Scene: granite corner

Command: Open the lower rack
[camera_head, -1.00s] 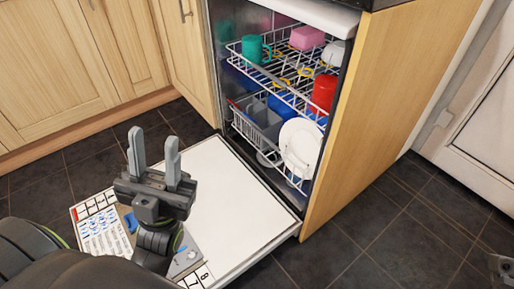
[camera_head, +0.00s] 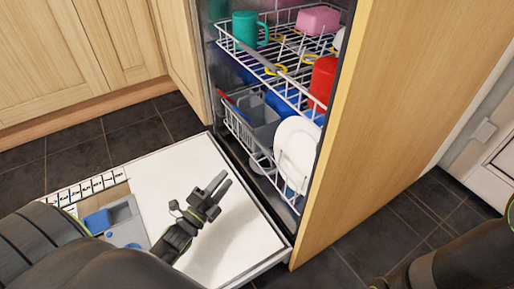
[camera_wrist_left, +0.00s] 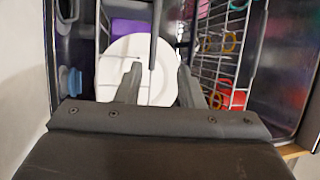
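The lower rack (camera_head: 240,130) is a white wire basket inside the open dishwasher, behind the lowered door (camera_head: 190,175). It holds a white plate (camera_head: 297,150) and a grey cutlery basket (camera_head: 262,120). My left gripper (camera_head: 222,186) is above the white inner door, in front of the rack and apart from it, pointing toward it. In the left wrist view its two fingers (camera_wrist_left: 158,82) are spread and empty, with the plate (camera_wrist_left: 135,62) beyond them. My right arm shows at the lower right of the head view; its gripper is out of view.
A wooden side panel (camera_head: 400,110) bounds the dishwasher on the right. Wooden cabinets (camera_head: 60,60) stand left.

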